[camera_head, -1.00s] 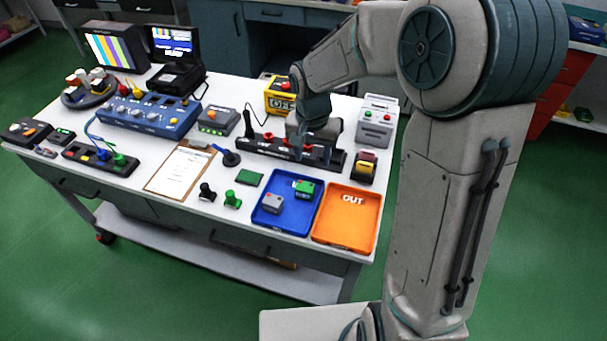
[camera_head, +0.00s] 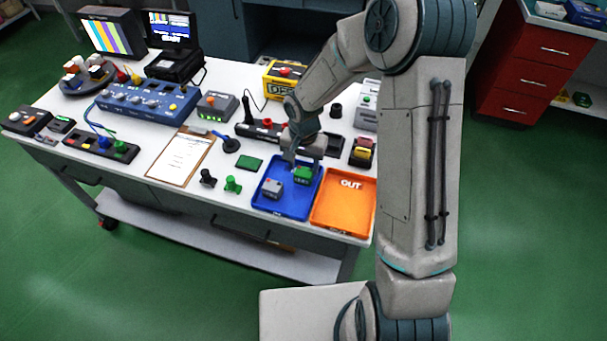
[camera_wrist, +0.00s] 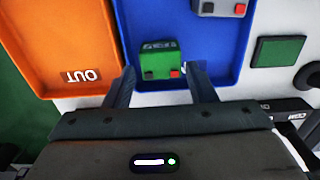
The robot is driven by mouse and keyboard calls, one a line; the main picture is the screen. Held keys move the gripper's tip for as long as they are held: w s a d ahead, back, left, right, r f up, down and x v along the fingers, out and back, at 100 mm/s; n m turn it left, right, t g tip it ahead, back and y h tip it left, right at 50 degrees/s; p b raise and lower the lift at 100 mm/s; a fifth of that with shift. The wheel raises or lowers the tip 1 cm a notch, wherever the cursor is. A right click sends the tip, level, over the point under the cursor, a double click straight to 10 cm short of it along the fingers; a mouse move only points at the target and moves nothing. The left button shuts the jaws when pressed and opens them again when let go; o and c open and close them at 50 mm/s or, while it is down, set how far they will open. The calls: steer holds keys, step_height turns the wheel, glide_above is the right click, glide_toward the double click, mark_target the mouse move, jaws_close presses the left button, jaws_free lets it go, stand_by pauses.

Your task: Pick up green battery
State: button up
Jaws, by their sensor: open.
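The green battery (camera_head: 302,175) lies in the blue tray (camera_head: 283,208), in its right part. In the wrist view the green battery (camera_wrist: 160,60) shows a dark and a red terminal on the side nearest my gripper. My gripper (camera_wrist: 158,75) is open and empty, with one finger on each side of the battery's near end. In the head view my gripper (camera_head: 304,162) is at the tray's back edge, close to the battery. Whether the fingers touch it cannot be told.
A grey battery (camera_head: 272,188) lies in the same blue tray. The orange OUT tray (camera_head: 342,205) is beside it on the right and is empty. A flat green pad (camera_head: 249,163), a green piece (camera_head: 232,184) and a black piece (camera_head: 208,178) lie to the left. A black rack (camera_head: 272,130) is behind.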

mark_target(304, 171)
steer(key=shift+w+f+p, duration=0.2)
steer(key=shift+f+p, duration=0.25)
steer(key=shift+f, duration=1.7)
steer(key=c, duration=0.7)
steer(key=shift+r, duration=0.2)
